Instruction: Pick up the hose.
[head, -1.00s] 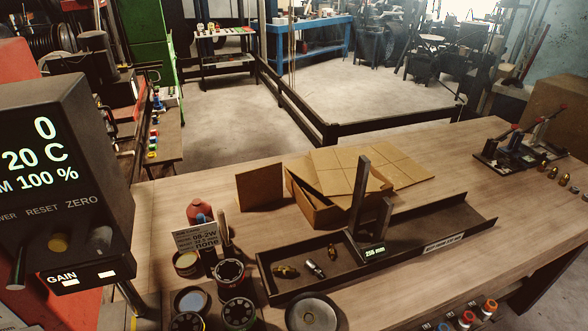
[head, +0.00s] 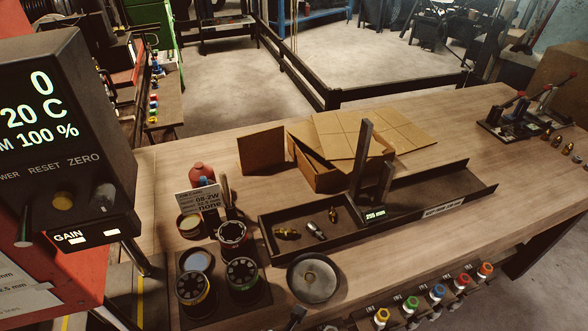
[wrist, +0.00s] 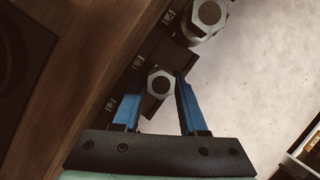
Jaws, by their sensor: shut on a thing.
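In the wrist view, my gripper (wrist: 160,79) has two blue fingers on either side of a silver hex end fitting (wrist: 160,83), seen end-on, and is shut on it. It appears to be the end of the hose; the hose body is hidden below it. The fitting sits at a dark labelled rack (wrist: 118,100) along the wooden bench edge. A second, larger hex fitting (wrist: 209,13) is in the same rack, beyond the fingertips. My gripper cannot be made out in the head view.
On the bench lie a long dark tray (head: 440,196) with brass and silver fittings, cardboard boxes (head: 318,178), round die pots (head: 243,280) and a round dish (head: 314,262). Colour-ringed pieces (head: 437,291) line the front edge. A display unit (head: 62,120) stands left. Open floor lies beyond.

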